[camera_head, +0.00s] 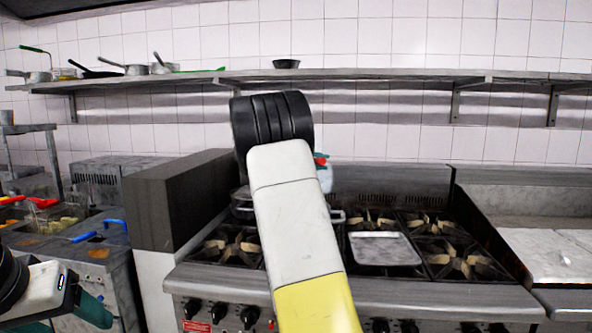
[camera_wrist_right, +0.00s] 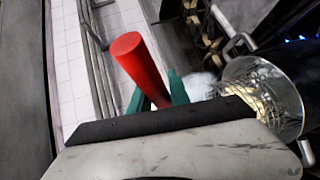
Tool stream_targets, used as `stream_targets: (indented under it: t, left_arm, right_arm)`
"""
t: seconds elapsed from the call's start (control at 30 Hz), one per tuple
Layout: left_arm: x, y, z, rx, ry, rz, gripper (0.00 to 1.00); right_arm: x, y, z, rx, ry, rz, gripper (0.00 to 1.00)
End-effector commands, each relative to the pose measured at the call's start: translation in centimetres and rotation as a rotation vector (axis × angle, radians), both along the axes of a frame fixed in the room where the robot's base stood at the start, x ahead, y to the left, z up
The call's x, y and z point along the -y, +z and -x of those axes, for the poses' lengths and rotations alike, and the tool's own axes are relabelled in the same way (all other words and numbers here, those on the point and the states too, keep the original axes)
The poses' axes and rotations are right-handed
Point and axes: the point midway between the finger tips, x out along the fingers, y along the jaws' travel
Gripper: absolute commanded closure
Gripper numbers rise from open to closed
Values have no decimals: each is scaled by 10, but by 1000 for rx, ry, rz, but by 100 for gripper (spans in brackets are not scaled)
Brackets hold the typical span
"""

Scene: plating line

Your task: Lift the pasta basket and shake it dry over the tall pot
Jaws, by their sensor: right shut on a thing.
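My right gripper (camera_wrist_right: 158,98) is shut on a red handle (camera_wrist_right: 140,65) in the right wrist view. The tall metal pot (camera_wrist_right: 291,82) stands to the right there. Wire mesh of the pasta basket (camera_wrist_right: 236,88) shows at its mouth, with yellowish pasta; I cannot tell how far it is raised. In the head view my right arm covers most of the pot, and only a side handle of the pot (camera_head: 338,216) shows. A bit of the red handle (camera_head: 320,158) shows beside my arm. My left gripper (camera_head: 92,311) is at the bottom left, away from the pot; its jaw opening is unclear.
The stove (camera_head: 400,285) has several burners and a flat metal tray (camera_head: 383,250) right of the pot. A fryer (camera_head: 85,262) with coloured basket handles stands left. A wall shelf (camera_head: 400,76) runs behind. A pale counter (camera_head: 550,252) is at right.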

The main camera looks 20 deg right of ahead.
Motion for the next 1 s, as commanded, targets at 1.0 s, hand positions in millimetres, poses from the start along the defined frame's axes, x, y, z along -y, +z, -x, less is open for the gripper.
stream_targets:
  t: [1.0]
  left_arm:
    - [0, 0, 0, 0, 0, 0, 32]
  right_arm:
    - [0, 48, 0, 5, 0, 1, 100]
